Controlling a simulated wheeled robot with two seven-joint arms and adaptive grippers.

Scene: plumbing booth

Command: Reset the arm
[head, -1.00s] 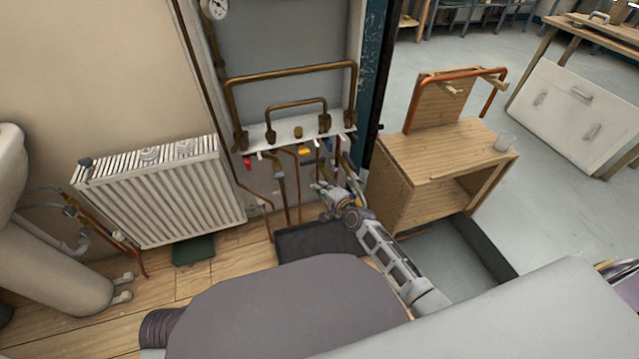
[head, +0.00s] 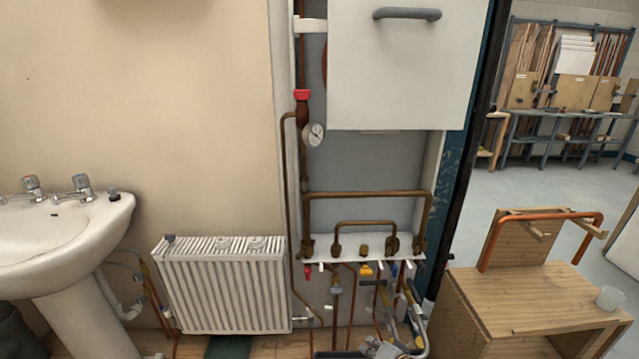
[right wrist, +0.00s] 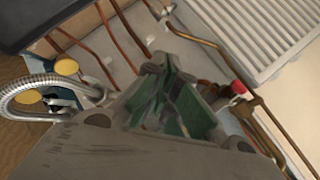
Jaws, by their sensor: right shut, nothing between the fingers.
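My right gripper (head: 378,347) shows at the bottom edge of the head view, in front of the pipes under the white valve panel (head: 382,247). Most of its arm is cut off below the picture. In the right wrist view the gripper (right wrist: 175,92) has green inner pads and its fingers are shut with nothing between them. Copper pipes (right wrist: 118,42) run behind the fingers there, and a red-capped valve (right wrist: 238,87) is to their right. My left gripper is in neither view.
A white radiator (head: 222,290) and a washbasin (head: 58,235) stand to the left. A white boiler cabinet (head: 400,65) hangs above the copper pipework. A wooden bench unit (head: 530,300) with a cup (head: 610,298) stands at the right. Open floor lies behind it.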

